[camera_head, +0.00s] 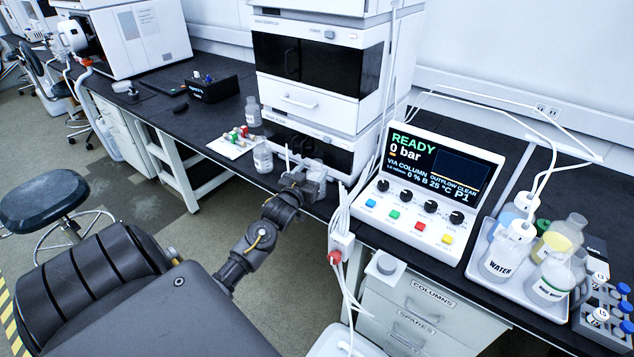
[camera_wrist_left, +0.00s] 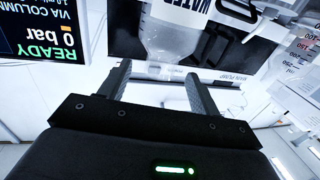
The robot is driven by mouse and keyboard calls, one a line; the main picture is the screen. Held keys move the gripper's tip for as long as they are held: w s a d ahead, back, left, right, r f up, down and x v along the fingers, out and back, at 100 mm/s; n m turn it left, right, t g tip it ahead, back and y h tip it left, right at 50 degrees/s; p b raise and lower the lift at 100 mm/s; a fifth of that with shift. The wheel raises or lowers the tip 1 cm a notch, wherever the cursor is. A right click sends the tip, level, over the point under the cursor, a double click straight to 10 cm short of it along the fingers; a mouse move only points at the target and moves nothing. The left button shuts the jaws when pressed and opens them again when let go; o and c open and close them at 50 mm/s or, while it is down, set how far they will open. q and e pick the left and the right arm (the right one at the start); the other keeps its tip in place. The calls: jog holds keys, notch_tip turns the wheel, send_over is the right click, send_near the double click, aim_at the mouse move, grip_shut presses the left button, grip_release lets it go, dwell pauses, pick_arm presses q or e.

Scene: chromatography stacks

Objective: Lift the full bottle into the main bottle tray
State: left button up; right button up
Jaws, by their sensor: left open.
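My left gripper (camera_head: 308,182) is at the bench edge before the lower module of the instrument stack. In the left wrist view its two fingers (camera_wrist_left: 158,82) are apart. A clear bottle with a WATER label (camera_wrist_left: 172,38) is just beyond the fingertips, upside down in that picture, with no visible grip on it. In the head view it is mostly hidden by the gripper. The white bottle tray (camera_head: 510,296) at the right holds several bottles, including a WATER bottle (camera_head: 503,255) with tubing. Which bottle is the full one is unclear. My right gripper is not in view.
The control panel (camera_head: 430,195) stands between the gripper and the tray. Another clear bottle (camera_head: 263,158) and a white card with coloured caps (camera_head: 232,143) are left of the gripper. White tubes hang by the panel. A vial rack (camera_head: 604,318) is at the far right.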

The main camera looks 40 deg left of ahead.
aim_at(319, 160)
pick_arm(q)
jog(key=shift+w+a, duration=0.15)
jog(key=shift+w, duration=0.3)
jog(key=shift+w+a+r, duration=0.15)
jog(key=shift+w+r, duration=0.05)
jog(key=shift+w, duration=0.1)
jog(key=p+x, duration=0.1)
jog(key=x, duration=0.3)
jog(key=shift+w, duration=0.25)
jog(key=shift+r, duration=0.1)
grip_shut()
